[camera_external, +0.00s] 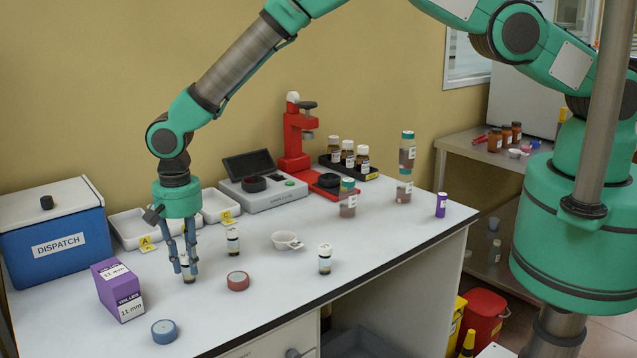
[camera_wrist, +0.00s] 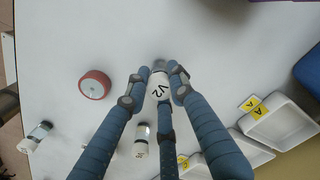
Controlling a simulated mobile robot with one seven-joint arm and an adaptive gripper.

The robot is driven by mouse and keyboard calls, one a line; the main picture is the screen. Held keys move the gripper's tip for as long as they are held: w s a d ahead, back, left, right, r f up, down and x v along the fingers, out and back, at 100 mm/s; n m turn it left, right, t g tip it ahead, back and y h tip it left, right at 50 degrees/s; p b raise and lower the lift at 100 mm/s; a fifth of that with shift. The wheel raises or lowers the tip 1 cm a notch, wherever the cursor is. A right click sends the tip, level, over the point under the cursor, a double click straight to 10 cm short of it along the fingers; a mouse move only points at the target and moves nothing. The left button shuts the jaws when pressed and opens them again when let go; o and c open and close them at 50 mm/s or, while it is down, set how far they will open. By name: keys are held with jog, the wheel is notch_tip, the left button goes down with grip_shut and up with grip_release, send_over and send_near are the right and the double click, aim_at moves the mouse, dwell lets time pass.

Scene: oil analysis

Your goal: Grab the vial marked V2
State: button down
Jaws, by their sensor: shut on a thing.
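The vial marked V2 (camera_wrist: 159,88) has a white cap with "V2" on it in the wrist view. In the external view the vial (camera_external: 187,270) stands upright on the white table at the left. My gripper (camera_external: 186,266) points straight down over it, with its blue fingers closed around the vial's sides. In the wrist view my gripper (camera_wrist: 156,88) has fingers on both sides of the cap and one below it. The fingers hide most of the vial's body. The vial appears to be at table height.
Two similar vials stand nearby, one behind (camera_external: 232,240) and one to the right (camera_external: 325,258). A red round lid (camera_external: 238,281), a blue round lid (camera_external: 165,331) and a purple box (camera_external: 118,290) lie near. White trays (camera_external: 135,229) and the blue dispatch box (camera_external: 58,236) stand behind left.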

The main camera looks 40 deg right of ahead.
aim_at(185, 255)
jog(key=shift+r, duration=0.1)
jog(key=shift+r, duration=0.7)
notch_tip(185, 255, up, 2)
jog(key=shift+b, duration=0.3)
jog(key=s+d+r+b, duration=0.1)
jog(key=s+d, duration=0.9)
jog(key=d, duration=0.2)
jog(key=shift+d+r, duration=0.2)
jog(key=shift+d, duration=0.05)
jog(key=shift+w+d, duration=0.1)
jog(key=shift+d, duration=0.05)
